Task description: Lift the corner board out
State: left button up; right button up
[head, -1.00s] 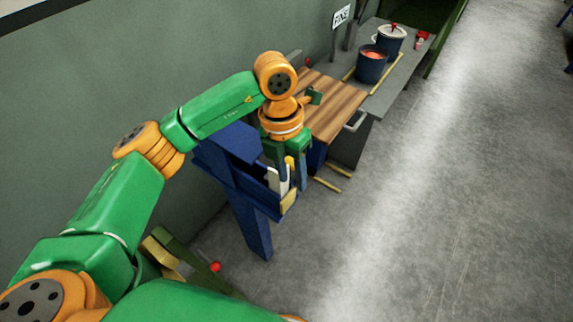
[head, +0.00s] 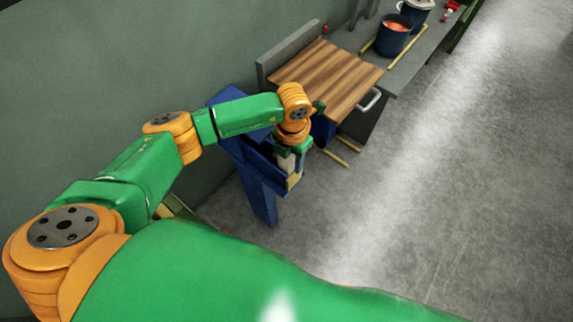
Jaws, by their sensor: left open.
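The blue stand (head: 262,200) is against the wall below the wooden top, with a narrow holder on its right side. A pale, upright piece that looks like the corner board (head: 287,162) shows in that holder. My left gripper (head: 294,168) points down over the holder with its jaws open. Its green fingers are around or beside the pale piece; I cannot tell which, and they partly hide it. My right gripper is out of view.
A wooden top (head: 328,75) lies behind my left wrist, with a metal handle (head: 370,100) on its right edge. Dark pots (head: 393,38) stand on the grey bench beyond. The concrete floor (head: 440,180) to the right is clear.

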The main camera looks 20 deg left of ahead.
pick_arm(q)
jog(key=shift+s, duration=0.1)
jog(key=shift+c, duration=1.1)
grip_shut()
jog(key=shift+r+p, duration=2.6)
jog(key=shift+r, duration=0.7)
jog(key=shift+r+p, duration=0.3)
jog(key=shift+r, duration=2.45)
